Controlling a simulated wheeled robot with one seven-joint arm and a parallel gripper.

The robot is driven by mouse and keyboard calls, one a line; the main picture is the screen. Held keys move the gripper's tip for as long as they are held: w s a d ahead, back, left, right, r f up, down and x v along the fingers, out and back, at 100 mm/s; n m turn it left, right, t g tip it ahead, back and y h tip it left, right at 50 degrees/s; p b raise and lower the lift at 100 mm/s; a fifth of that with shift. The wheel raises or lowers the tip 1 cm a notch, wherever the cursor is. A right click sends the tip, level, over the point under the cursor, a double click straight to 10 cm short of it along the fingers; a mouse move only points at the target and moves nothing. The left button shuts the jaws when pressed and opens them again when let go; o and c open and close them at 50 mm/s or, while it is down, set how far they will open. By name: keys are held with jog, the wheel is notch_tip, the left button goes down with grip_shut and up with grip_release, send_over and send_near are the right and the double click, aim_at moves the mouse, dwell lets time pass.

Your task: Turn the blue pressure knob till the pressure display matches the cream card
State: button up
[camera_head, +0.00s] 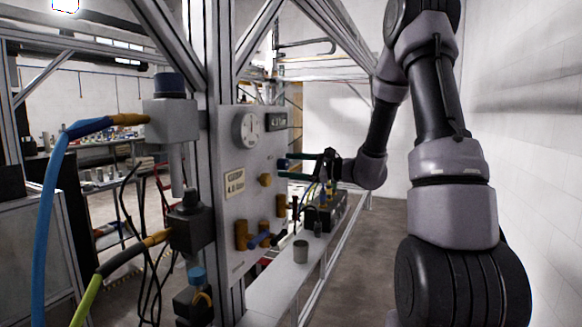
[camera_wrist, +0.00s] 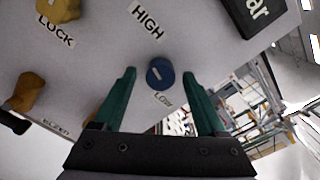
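The blue pressure knob (camera_wrist: 160,73) sits on the grey panel (camera_wrist: 95,85) between the labels HIGH and LOW, with a pale mark on its face. My gripper (camera_wrist: 159,74) is open, its green fingers on either side of the knob in the wrist view, with a gap on both sides. I cannot tell how deep the fingertips reach. In the head view my gripper (camera_head: 284,166) is at the panel's right part. The dark pressure display (camera_head: 277,120) is at the panel's top right; its digits are too small to read surely. The cream card (camera_head: 235,184) seems to read 4.6 bar.
A round gauge (camera_head: 246,130) is left of the display. A yellow knob (camera_wrist: 57,9) labelled LOCK and brass fittings (camera_head: 241,235) stick out of the panel. A grey-green cup (camera_head: 300,251) stands on the bench below. The floor on the right is open.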

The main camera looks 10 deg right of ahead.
jog(key=v, duration=1)
jog(key=shift+s+d, duration=0.25)
jog(key=shift+d, duration=0.05)
jog(key=s+a+r+n+g+h, duration=0.1)
jog(key=s+a+n+g+h, duration=0.1)
jog(key=s+a+n+g, duration=0.4)
jog(key=s+a+r+n+g+h, duration=0.15)
jog(key=s+a, duration=0.25)
jog(key=s, duration=0.4)
jog(key=s+d+r+n+t+h, duration=0.4)
jog(key=s+d+r+n+h, duration=0.1)
jog(key=s+h, duration=0.3)
jog(key=shift+s+d+r+h, duration=0.35)
jog(key=shift+d+r+h, duration=0.15)
jog(key=shift+d, duration=0.2)
